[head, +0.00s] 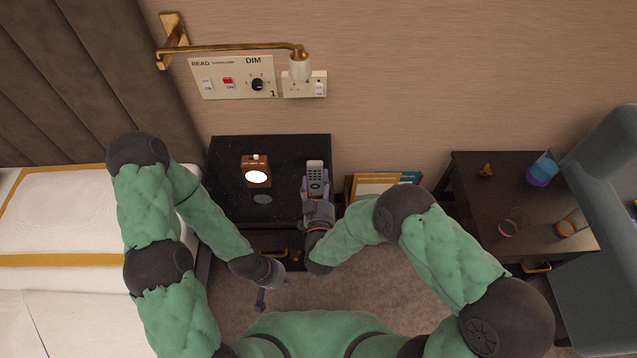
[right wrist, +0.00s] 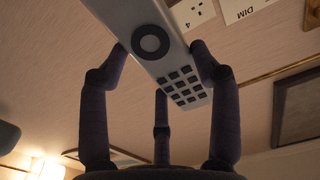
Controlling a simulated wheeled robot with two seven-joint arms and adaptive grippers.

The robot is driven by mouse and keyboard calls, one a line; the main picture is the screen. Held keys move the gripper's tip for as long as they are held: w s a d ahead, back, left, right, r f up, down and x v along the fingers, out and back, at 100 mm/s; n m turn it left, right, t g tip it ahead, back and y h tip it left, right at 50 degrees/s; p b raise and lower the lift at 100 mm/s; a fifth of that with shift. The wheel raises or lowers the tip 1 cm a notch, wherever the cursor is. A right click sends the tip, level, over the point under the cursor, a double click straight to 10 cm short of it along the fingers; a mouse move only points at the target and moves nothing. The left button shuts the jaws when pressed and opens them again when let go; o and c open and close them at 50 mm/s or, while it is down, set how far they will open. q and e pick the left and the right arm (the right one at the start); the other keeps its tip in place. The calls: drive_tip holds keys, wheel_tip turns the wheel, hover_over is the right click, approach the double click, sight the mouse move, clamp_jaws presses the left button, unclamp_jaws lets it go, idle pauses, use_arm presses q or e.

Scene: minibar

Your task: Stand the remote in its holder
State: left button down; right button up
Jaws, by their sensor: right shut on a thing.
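The remote (head: 315,175) is light grey with dark buttons. My right gripper (head: 316,190) is shut on it and holds it over the right part of the dark nightstand (head: 225,210). In the right wrist view the remote (right wrist: 172,60) lies slantwise between the dark purple fingers of the right gripper (right wrist: 160,62), its round pad and button grid showing. I cannot make out the holder; it may be hidden behind the remote or gripper. My left gripper (head: 271,290) is empty, its fingers spread, low in front of the nightstand.
A brown clock-like box (head: 256,172) with a lit round face stands left of the remote on the nightstand. A brass lamp arm (head: 235,47) and switch panel (head: 232,78) are on the wall.

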sight(318, 193)
drive_tip(key=shift+f+b, duration=1.15)
drive_tip(key=shift+f, duration=0.1)
idle(0.3)
drive_tip(key=shift+f, duration=1.75)
drive_tip(key=o, duration=1.3)
drive_tip(key=shift+o, duration=0.5)
drive_tip(key=shift+f, duration=0.15)
drive_tip(key=shift+s+f, duration=0.25)
drive_tip(key=shift+s, duration=0.05)
drive_tip(key=s, duration=0.6)
drive_tip(key=shift+s+r, duration=0.4)
drive_tip(key=shift+r, duration=0.05)
